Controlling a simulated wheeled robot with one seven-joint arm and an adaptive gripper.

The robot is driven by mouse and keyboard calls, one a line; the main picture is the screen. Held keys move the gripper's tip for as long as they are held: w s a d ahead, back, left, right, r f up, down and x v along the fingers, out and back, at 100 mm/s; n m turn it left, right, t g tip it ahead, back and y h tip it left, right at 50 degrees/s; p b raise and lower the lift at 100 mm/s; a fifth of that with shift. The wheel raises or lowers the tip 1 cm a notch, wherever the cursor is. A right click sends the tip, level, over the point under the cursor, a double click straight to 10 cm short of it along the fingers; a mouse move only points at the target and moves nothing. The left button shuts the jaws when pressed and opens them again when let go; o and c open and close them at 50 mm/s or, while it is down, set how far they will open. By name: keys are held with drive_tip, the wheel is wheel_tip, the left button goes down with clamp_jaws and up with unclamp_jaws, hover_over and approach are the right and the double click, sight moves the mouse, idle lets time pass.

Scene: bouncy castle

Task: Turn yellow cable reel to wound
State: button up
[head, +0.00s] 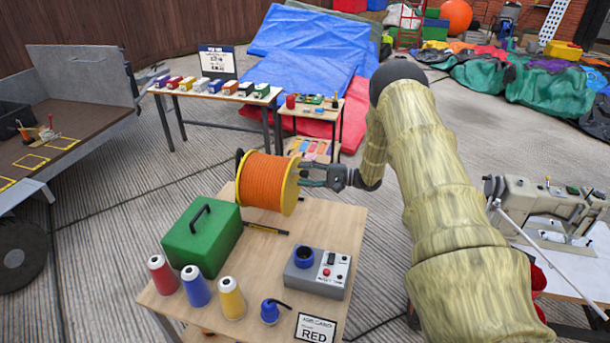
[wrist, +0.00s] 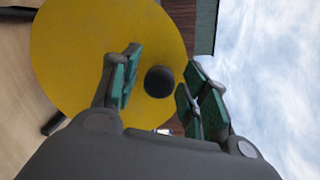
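The yellow cable reel (head: 290,187) stands at the back of the wooden table, with orange cable wrapped around its drum. Its yellow side disc faces my gripper and fills the left half of the wrist view (wrist: 80,55). A dark round knob (wrist: 159,81) sits on that disc. My gripper (head: 308,173) reaches the reel from the right. In the wrist view its green-padded fingers (wrist: 160,92) are apart, one on each side of the knob, with gaps showing. Whether the knob lies between the pads in depth is hard to tell.
The table (head: 265,270) also holds a green box (head: 203,238), several thread spools, a grey control box (head: 318,272) and a "RED" card (head: 315,328). A bench with small blocks (head: 215,92) is behind.

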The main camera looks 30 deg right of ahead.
drive_tip(key=shift+w+a, duration=0.1)
drive_tip(key=v, duration=1.2)
idle(0.5)
